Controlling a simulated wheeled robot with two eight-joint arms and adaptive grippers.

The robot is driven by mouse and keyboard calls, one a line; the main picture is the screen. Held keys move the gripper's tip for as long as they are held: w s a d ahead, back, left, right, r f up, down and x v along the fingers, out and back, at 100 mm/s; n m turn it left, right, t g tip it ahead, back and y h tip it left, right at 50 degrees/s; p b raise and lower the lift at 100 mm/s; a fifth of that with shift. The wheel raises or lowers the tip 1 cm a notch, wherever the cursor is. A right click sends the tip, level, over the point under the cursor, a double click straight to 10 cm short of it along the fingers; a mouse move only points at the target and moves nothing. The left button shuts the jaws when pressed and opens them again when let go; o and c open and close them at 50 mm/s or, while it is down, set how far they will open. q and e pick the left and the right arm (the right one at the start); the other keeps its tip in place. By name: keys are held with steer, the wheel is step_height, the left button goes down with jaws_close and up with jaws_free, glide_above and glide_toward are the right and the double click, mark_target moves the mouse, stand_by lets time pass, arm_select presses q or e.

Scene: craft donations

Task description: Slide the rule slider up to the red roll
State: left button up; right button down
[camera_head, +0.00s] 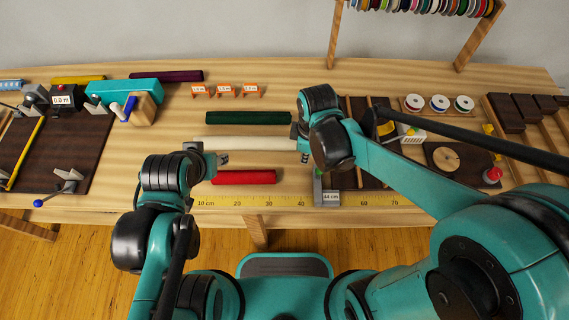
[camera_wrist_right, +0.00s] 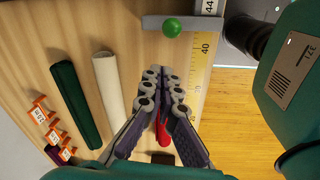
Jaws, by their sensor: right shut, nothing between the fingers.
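The rule slider (camera_head: 319,190), a grey bar with a label reading 44 cm (camera_head: 332,197), sits across the yellow rule (camera_head: 255,201) at the table's front. In the right wrist view the slider (camera_wrist_right: 150,22) has a green knob (camera_wrist_right: 172,27). The red roll (camera_head: 244,177) lies behind the rule, left of the slider with a gap between; it is partly hidden by my fingers in the right wrist view (camera_wrist_right: 165,136). My right gripper (camera_head: 305,157) is shut and empty, its tips (camera_wrist_right: 163,73) short of the knob. My left gripper (camera_head: 223,158) hovers by the red roll's left end; its jaw state is unclear.
A cream roll (camera_head: 255,143) and a dark green roll (camera_head: 248,118) lie behind the red one. Orange tags (camera_head: 226,90) stand farther back. A dark board with a round disc (camera_head: 455,158) and spools (camera_head: 438,103) occupy the right side.

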mark_target(256, 175)
steer(key=f+b, duration=0.1)
steer(key=f, duration=0.2)
steer(key=a+f+n+b, duration=0.1)
steer(key=f, duration=0.3)
steer(key=a+f+n+g+b, duration=0.1)
steer(key=f, duration=0.2)
steer(key=shift+s+a+f, duration=0.1)
steer(key=shift+a+f, duration=0.1)
steer(key=shift+f, duration=0.15)
steer(key=a+b, duration=0.1)
steer(key=a, duration=0.2)
steer(key=shift+f, duration=0.1)
arm_select(q)
steer(key=shift+s+a+f, duration=0.1)
steer(key=shift+s+f, duration=0.1)
steer(key=shift+f, duration=1.6)
arm_select(e)
steer(key=shift+a, duration=0.5)
steer(key=a+b, duration=0.1)
steer(key=a, duration=0.7)
steer(key=shift+a, duration=0.3)
arm_select(q)
steer(key=shift+f, duration=0.25)
arm_select(e)
steer(key=shift+d, duration=0.15)
